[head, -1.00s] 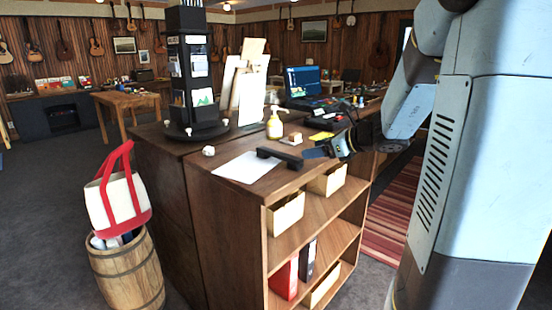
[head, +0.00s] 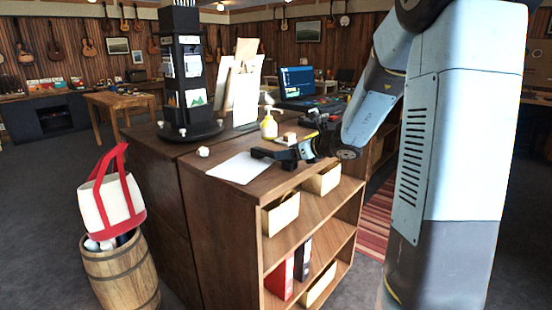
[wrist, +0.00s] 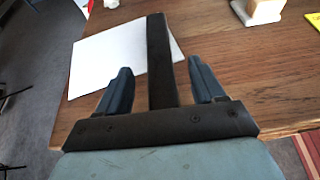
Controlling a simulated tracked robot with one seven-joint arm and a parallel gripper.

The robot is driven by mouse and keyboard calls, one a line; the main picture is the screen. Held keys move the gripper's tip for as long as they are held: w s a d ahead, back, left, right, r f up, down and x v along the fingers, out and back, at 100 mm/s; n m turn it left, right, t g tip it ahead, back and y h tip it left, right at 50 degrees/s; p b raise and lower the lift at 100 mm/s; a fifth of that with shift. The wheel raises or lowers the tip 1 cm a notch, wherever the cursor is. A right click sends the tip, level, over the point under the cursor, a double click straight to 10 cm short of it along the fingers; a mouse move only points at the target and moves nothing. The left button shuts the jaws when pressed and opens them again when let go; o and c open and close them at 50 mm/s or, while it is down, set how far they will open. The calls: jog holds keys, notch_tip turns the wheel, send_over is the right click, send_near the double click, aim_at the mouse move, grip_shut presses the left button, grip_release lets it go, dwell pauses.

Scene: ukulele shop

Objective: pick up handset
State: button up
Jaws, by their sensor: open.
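The handset, a dark bar-shaped piece (wrist: 158,60), lies on the wooden counter, partly over a white sheet of paper (wrist: 120,52). In the wrist view it runs lengthwise between the two blue fingers of my gripper (wrist: 158,85), with a gap on each side. In the head view the handset (head: 262,153) shows at the counter's front end, and my gripper (head: 290,154) reaches over it from the right. The gripper is open. Its near part is hidden behind my gripper.
A black display tower (head: 184,75) is at the left. Shelves with boxes lie below the counter.

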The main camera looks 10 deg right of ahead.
aim_at(273, 158)
jog(key=shift+x, duration=2)
jog(key=c, duration=1.3)
jog(key=shift+o, duration=0.2)
jog(key=shift+r, duration=0.1)
